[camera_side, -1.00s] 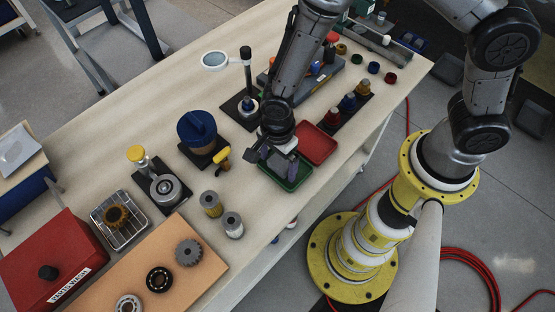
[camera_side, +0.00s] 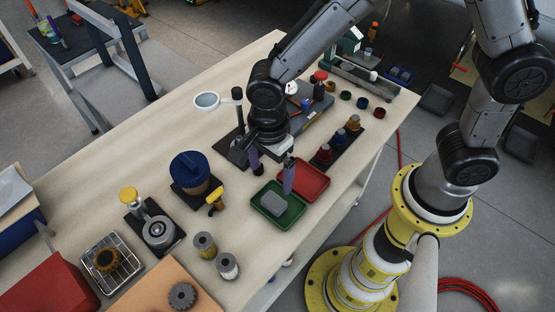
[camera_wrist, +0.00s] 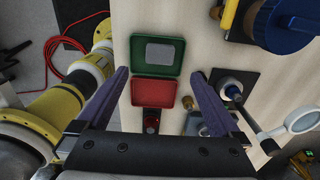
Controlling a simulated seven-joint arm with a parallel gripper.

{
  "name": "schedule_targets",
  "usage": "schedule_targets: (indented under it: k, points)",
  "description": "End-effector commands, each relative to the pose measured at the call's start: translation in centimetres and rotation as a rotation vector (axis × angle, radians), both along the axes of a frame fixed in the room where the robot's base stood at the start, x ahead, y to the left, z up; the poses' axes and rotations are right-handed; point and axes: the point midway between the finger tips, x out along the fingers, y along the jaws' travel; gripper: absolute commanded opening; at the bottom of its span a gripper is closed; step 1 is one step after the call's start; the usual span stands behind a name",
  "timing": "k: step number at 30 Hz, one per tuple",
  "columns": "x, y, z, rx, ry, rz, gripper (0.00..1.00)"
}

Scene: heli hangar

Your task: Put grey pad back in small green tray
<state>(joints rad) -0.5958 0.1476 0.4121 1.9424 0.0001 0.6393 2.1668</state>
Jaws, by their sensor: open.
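The grey pad (camera_side: 273,203) lies inside the small green tray (camera_side: 293,214), within its rim. In the wrist view the pad (camera_wrist: 160,53) is on the floor of the green tray (camera_wrist: 140,62), apart from its walls. My gripper (camera_side: 272,174) is above the table, behind and above the green tray. Its two purple fingers are wide apart with nothing between them. In the wrist view the open fingers (camera_wrist: 160,74) frame the trays from above.
A red tray (camera_side: 312,181) sits right beside the green one. A magnifier on a stand (camera_side: 207,101), a blue-topped pot (camera_side: 190,168) and two small cylinders (camera_side: 205,245) stand to the left. Small coloured knobs on a dark strip (camera_side: 338,142) are at the right. Bare table lies in front of the trays.

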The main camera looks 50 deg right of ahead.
Motion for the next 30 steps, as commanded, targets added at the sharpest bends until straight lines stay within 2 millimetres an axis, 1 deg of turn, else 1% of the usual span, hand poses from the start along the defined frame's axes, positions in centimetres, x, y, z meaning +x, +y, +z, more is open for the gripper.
schedule_targets:
  k: [5,8,11,14,16,18,20,24,27,30]
  points:
    - [0.0,-0.1,0.4,0.001,-0.002,0.003,1.0]
    - [0.2,-0.7,1.4,0.01,-0.017,0.043,1.0]
    - [0.4,-2.4,3.7,0.026,-0.052,0.147,1.0]
    - [0.2,-4.9,7.0,0.035,-0.109,0.308,1.0]
    - [-0.3,-7.0,9.2,0.03,-0.153,0.437,1.0]
    - [-1.1,-8.9,11.1,0.016,-0.198,0.565,1.0]
    - [-2.0,-10.5,12.7,-0.004,-0.236,0.674,1.0]
    - [-4.6,-13.9,15.5,-0.078,-0.313,0.929,1.0]
    - [-6.8,-16.0,16.9,-0.153,-0.356,1.107,1.0]
    - [-8.8,-17.6,17.8,-0.234,-0.382,1.266,1.0]
